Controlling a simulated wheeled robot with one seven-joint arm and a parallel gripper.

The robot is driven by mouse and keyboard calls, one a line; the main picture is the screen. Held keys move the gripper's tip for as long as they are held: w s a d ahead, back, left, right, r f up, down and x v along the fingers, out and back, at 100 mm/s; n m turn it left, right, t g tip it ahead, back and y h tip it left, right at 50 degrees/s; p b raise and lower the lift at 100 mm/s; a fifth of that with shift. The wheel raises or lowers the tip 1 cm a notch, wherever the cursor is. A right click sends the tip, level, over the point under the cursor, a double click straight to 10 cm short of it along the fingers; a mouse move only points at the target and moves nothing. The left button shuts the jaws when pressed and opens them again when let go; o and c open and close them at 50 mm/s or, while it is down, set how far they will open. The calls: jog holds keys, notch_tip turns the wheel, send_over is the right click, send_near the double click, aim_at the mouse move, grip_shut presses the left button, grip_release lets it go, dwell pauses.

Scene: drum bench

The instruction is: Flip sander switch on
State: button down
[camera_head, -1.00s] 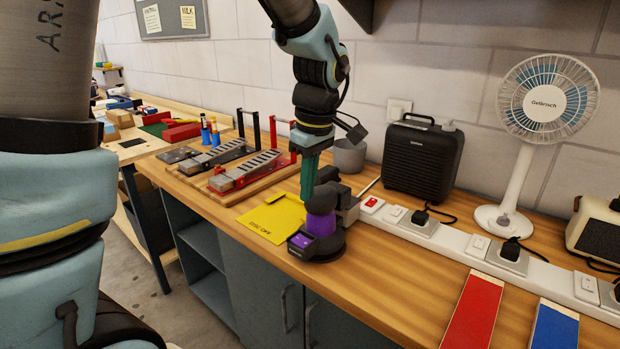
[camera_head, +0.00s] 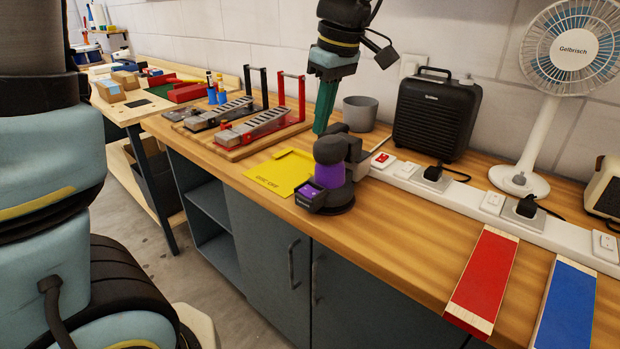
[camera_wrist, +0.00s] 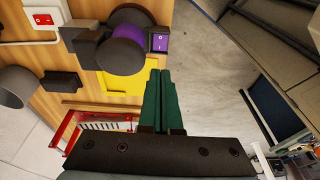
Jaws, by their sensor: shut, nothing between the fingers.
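The sander (camera_head: 330,172) is a black and purple tool standing on the wooden bench. On its front base is a purple panel (camera_head: 308,191); in the wrist view this panel (camera_wrist: 160,42) carries a small switch with a white mark. Which way the switch is set is too small to tell. My gripper (camera_head: 320,131), with green fingers, is shut and empty, pointing down just behind and above the sander. In the wrist view its fingertips (camera_wrist: 160,71) appear below the panel and beside the sander's dark round body (camera_wrist: 121,56), apparently apart from it.
A yellow sheet (camera_head: 278,174) lies left of the sander. A white power strip (camera_head: 440,197) with a red switch (camera_head: 381,159) runs behind it. A grey cup (camera_head: 360,113), black heater (camera_head: 436,115) and fan (camera_head: 530,150) stand at the back. Red (camera_head: 484,270) and blue (camera_head: 568,310) boards lie right.

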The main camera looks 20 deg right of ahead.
jog(key=t+b, duration=0.1)
jog(key=b, duration=0.3)
jog(key=shift+s+d+y, duration=0.1)
jog(key=shift+s+y, duration=0.2)
jog(key=shift+s, duration=0.05)
jog(key=shift+f, duration=0.1)
jog(key=p, duration=0.2)
send_near(304, 188)
jog(key=x, duration=0.5)
jog(key=shift+w, duration=0.1)
jog(key=shift+x, duration=0.8)
jog(key=shift+f, duration=0.1)
